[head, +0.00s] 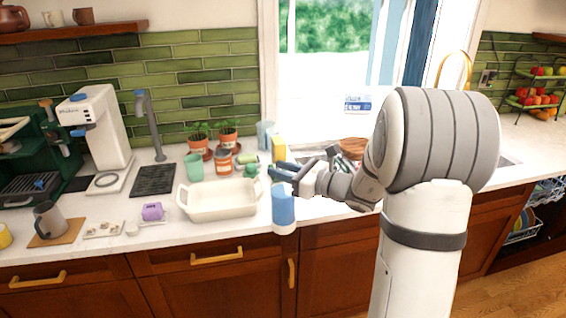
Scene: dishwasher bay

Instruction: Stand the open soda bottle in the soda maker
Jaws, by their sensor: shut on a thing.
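The soda bottle (284,206) is blue and see-through with a pale base. It hangs upright at the counter's front edge, just right of the cream baking dish. My gripper (284,172) is shut on its top end, and the fingers hide the mouth. The soda maker (100,130) appears to be the tall white machine with blue parts, at the left by the tiled wall. Its low base plate (107,181) carries a grey ring and looks empty. My gripper and the bottle are well to the right of it.
The cream baking dish (217,213), a grey tap (150,125) over a black mat (154,180) and a green cup (194,167) stand between bottle and machine.

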